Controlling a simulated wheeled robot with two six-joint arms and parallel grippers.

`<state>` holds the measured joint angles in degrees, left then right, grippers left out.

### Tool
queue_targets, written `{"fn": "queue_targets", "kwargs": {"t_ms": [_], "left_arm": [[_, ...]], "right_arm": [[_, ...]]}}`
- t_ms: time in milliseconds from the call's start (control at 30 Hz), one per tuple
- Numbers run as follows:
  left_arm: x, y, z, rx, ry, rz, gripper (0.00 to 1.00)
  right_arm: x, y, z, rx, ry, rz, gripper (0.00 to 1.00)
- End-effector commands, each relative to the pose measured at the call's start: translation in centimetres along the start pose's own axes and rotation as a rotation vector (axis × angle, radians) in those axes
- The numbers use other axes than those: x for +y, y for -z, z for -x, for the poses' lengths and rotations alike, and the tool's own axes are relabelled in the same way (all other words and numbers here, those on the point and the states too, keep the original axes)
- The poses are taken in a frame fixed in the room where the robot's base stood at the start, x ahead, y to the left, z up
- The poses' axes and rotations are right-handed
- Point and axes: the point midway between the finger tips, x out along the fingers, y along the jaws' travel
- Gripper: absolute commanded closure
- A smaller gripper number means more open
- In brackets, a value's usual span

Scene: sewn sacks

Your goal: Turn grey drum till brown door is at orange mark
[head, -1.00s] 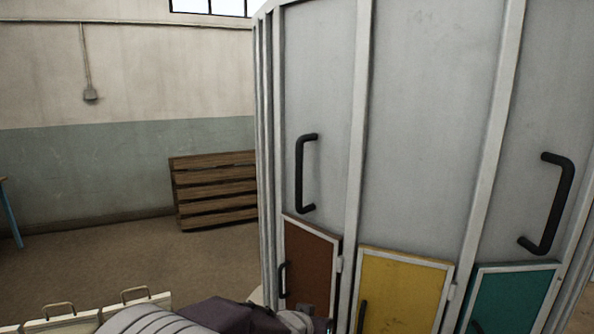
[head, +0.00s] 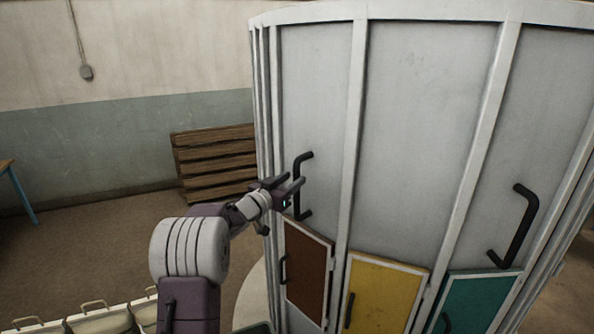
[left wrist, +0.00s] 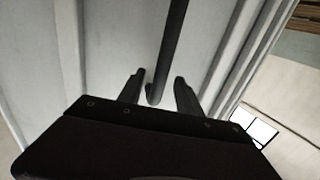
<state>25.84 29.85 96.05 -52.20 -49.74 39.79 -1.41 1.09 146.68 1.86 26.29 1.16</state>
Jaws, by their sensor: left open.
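The grey drum (head: 415,130) fills the right half of the head view. Its brown door (head: 306,272) is low on the left of its visible face, beside a yellow door (head: 384,295) and a teal door (head: 478,303). A black bar handle (head: 298,178) stands on the panel above the brown door. My left gripper (head: 296,190) is open at that handle. In the left wrist view the handle (left wrist: 172,50) runs between the two fingertips (left wrist: 158,84), which are apart. I cannot tell whether they touch it. No orange mark shows. My right gripper is not in view.
Another black handle (head: 520,228) is on the drum's right panel. A wooden slatted stack (head: 212,160) stands by the back wall. Several light bins with handles (head: 100,317) line the lower left. The floor (head: 90,240) between is clear.

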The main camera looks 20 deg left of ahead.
Motion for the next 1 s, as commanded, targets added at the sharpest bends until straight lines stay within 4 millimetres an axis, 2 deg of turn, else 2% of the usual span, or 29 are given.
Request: {"fn": "queue_targets", "kwargs": {"t_ms": [33,200,467,500,633,1000], "left_arm": [[0.1,0.3,-0.9,-0.002,-0.002,0.001,0.59],[0.0,0.2,-2.8,-0.001,0.000,-0.001,0.59],[0.0,0.0,-3.1,0.000,0.000,-0.001,0.59],[0.0,0.0,-3.1,0.000,0.000,-0.001,0.64],[0.0,0.0,-3.1,0.000,0.000,-0.001,1.00],[0.0,0.0,-3.0,-0.001,0.001,0.000,1.00]], "right_arm": [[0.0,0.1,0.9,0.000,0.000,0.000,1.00],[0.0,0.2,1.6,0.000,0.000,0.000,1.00],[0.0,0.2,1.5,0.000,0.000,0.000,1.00],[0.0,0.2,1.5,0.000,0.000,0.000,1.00],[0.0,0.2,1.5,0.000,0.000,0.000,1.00],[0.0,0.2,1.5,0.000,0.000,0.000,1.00]]}}
